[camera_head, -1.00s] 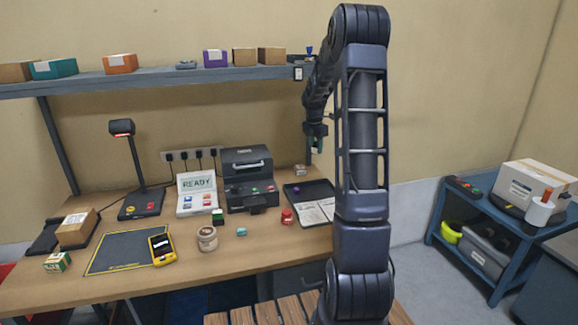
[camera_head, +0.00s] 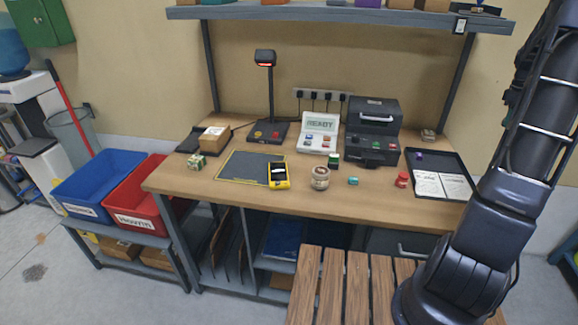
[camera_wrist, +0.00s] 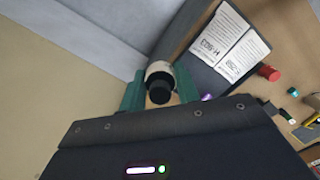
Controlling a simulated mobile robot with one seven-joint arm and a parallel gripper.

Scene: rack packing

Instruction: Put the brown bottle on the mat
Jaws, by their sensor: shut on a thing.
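The mat (camera_head: 236,166) is a dark grey rectangle with a yellow outline, lying on the workbench left of centre in the head view. A yellow handheld device (camera_head: 278,176) lies over its right side. My gripper (camera_wrist: 160,82) shows only in the wrist view, its green fingers shut on a bottle (camera_wrist: 158,68). The bottle has a black cap pointing at the camera and a pale band; its brown body is mostly hidden. The wrist view shows it above or beside the bench's right end; the exact height is unclear.
A black tray with papers (camera_head: 465,170) is at the bench's right end. A lamp (camera_head: 272,100) rises behind the mat. A shelf (camera_head: 330,14) overhangs the bench.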

